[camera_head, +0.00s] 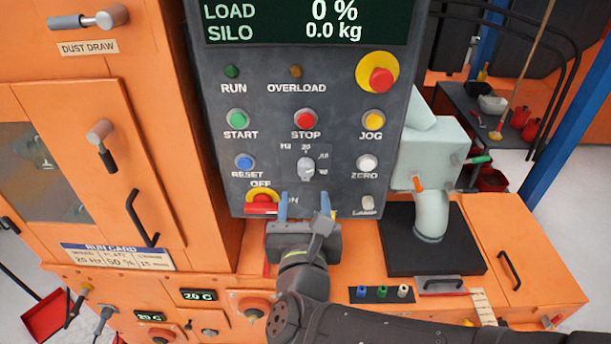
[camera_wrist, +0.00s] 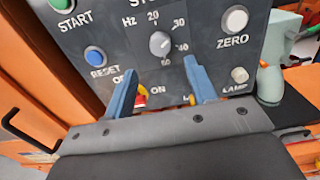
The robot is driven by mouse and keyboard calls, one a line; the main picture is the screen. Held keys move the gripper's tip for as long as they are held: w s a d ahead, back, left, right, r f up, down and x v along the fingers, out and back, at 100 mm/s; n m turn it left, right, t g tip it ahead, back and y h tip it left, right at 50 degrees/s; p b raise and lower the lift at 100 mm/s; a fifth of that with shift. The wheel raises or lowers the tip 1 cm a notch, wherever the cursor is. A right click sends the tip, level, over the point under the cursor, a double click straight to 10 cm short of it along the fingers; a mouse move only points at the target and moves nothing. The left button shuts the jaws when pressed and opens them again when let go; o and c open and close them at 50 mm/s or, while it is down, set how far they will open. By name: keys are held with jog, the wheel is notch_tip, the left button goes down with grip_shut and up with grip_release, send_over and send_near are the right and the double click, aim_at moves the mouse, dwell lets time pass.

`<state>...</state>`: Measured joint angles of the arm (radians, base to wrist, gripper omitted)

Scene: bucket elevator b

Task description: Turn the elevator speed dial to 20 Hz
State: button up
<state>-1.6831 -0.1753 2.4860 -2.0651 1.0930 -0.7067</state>
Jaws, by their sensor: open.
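The speed dial (camera_head: 306,169) is a small pale grey knob on the dark control panel, below the red STOP button. In the wrist view the dial (camera_wrist: 160,45) has Hz marks around it, with 20 at the top and 30 and 40 on the right. I cannot tell for sure which mark its pointer faces. My gripper (camera_head: 304,204) is just below the dial, facing the panel. In the wrist view its two blue fingers (camera_wrist: 160,78) are spread apart with nothing between them, and the dial is beyond their tips.
The red-and-yellow ON/OFF switch (camera_head: 262,203) is close to the left finger. The RESET button (camera_head: 245,162), ZERO button (camera_head: 367,162) and LAMP switch (camera_head: 368,203) surround the dial. The run card (camera_head: 118,257) is at the left. A pale green machine (camera_head: 432,160) stands right of the panel.

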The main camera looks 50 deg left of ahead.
aim_at(307, 172)
jog(key=shift+x, duration=3.75)
jog(key=shift+f, duration=0.1)
jog(key=shift+c, duration=0.4)
jog(key=c, duration=0.9)
jog(key=shift+n, duration=0.3)
jog(key=n, duration=0.5)
jog(key=shift+n, duration=0.3)
jog(key=n, duration=0.5)
jog(key=shift+d+n, duration=0.1)
jog(key=shift+n, duration=0.2)
